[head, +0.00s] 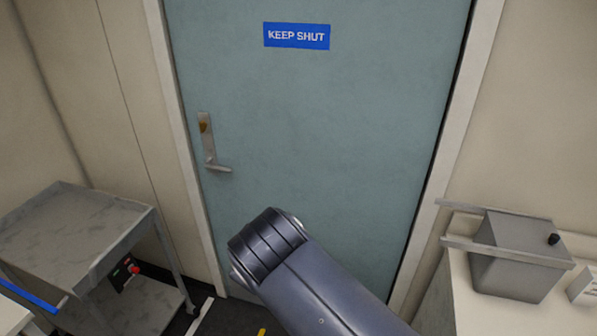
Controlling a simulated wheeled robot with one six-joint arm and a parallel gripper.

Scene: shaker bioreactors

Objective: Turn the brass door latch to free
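A closed blue-green door (330,120) fills the middle of the head view. On its left side is a tall metal plate with a lever handle (216,167) near its lower end, pointing right. A small brass latch (203,127) sits on the upper part of the plate. Its exact turn position is too small to tell. A dark link of my arm reaches up from the bottom in front of the door, below and to the right of the handle. My gripper is not visible.
A blue "KEEP SHUT" sign (296,36) is on the door. A grey metal cart (75,235) stands at the left, with a red-buttoned box (124,272) on its lower shelf.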

